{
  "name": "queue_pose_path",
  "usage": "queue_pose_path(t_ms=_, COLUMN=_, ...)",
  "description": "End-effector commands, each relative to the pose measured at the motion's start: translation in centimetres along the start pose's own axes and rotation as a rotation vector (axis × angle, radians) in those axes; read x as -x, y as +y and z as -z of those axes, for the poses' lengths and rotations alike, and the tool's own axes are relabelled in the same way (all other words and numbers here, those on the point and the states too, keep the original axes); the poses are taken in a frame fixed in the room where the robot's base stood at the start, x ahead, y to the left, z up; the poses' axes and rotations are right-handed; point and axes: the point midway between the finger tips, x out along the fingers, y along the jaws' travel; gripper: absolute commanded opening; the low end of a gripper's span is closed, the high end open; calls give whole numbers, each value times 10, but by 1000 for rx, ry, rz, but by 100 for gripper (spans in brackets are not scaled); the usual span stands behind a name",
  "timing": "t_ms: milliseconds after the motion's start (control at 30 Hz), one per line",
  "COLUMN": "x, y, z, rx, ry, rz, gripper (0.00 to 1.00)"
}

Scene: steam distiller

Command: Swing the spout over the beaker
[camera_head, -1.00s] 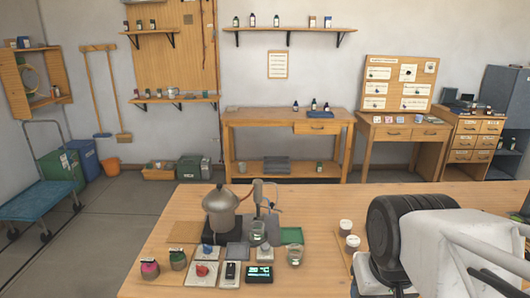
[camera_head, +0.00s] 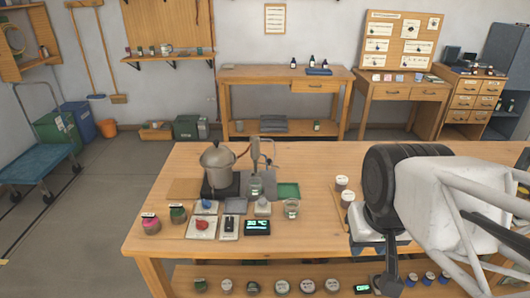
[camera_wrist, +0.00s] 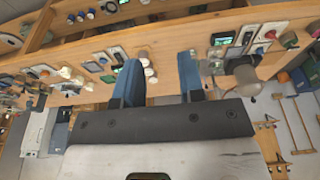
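A grey metal pot (camera_head: 217,161) sits on a dark burner plate at the left of the work table. A grey spout on an upright pipe (camera_head: 256,154) stands just right of it, its thin end bending to the right. A glass beaker (camera_head: 256,187) stands near the pipe's foot, and a second beaker (camera_head: 291,208) stands further right and nearer. I cannot tell exactly what the spout's end is above. The pot (camera_wrist: 243,80) also shows in the wrist view, right of my gripper (camera_wrist: 159,75), whose two blue fingers are apart with nothing held between them.
A red knob (camera_head: 202,225), a rocker switch (camera_head: 229,227) and a lit display (camera_head: 257,228) lie in front of the pot. White-lidded jars (camera_head: 342,183) stand between the beakers and my arm. A green tray (camera_head: 288,191) lies behind the second beaker.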

Motion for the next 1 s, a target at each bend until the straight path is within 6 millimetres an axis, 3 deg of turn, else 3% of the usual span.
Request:
queue_pose_path(t_ms=33, x=0, y=0, z=1, rx=0, ry=-1, rz=0, gripper=28)
queue_pose_path(t_ms=233, x=3, y=-1, z=12, rx=-5, ry=-8, rz=2, gripper=0)
queue_pose_path(t_ms=467, x=9, y=-3, z=40, rx=-19, ry=-28, rz=5, gripper=0)
queue_pose_path(t_ms=1000, x=18, y=-12, z=135, rx=-64, ry=-94, rz=17, gripper=0)
